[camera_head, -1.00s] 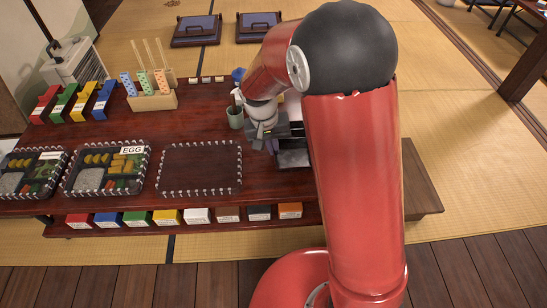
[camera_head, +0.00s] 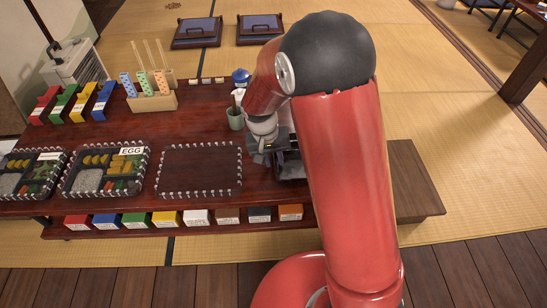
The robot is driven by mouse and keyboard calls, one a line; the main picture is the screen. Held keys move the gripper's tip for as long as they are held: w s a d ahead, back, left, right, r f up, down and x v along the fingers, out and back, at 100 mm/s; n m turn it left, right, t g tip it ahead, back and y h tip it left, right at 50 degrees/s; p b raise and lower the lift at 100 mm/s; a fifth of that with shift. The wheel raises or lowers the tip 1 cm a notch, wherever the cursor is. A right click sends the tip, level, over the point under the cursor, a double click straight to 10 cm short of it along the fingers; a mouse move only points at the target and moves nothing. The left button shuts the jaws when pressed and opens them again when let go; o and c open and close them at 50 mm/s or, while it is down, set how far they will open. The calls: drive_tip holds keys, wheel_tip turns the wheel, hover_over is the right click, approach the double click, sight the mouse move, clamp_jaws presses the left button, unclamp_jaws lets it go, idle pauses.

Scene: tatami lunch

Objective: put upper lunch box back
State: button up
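A dark lunch box (camera_head: 289,167) sits at the right part of the table, mostly hidden behind my red arm. My gripper (camera_head: 264,152) is at its left rear edge, seen from behind and above. Its fingers are hidden or too small to tell, so I cannot say whether it holds the box. I cannot make out from here whether the dark box is one layer or two. To the left, a bare rectangle (camera_head: 200,187) outlined by small pale pegs lies empty on the dark red table.
Two filled lunch boxes, one with an EGG label (camera_head: 131,150), stand at the left. A greenish cup (camera_head: 235,119) and a blue-lidded jar (camera_head: 241,77) stand behind my gripper. A wooden holder (camera_head: 152,101) and coloured boxes (camera_head: 104,101) are at the back left.

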wheel_tip(320, 180, up, 12)
drive_tip(key=a+p, duration=0.2)
drive_tip(key=shift+r, duration=0.15)
drive_tip(key=s+d+r+t, duration=0.2)
drive_tip(key=s+d+r, duration=0.2)
drive_tip(key=s, duration=0.3)
drive_tip(key=s+d+r+t+y, duration=0.1)
drive_tip(key=s+d+r, duration=0.4)
drive_tip(key=s, duration=0.2)
drive_tip(key=s+d+r+t+y, duration=0.1)
drive_tip(key=s+d+r+t, duration=0.1)
drive_tip(key=s+d+r, duration=0.2)
drive_tip(key=s, duration=0.2)
drive_tip(key=shift+s+d+r+t, duration=0.2)
drive_tip(key=shift+s+r+t, duration=0.1)
drive_tip(key=shift+s, duration=0.1)
wheel_tip(320, 180, up, 5)
drive_tip(key=p, duration=0.5)
drive_tip(key=shift+f, duration=0.1)
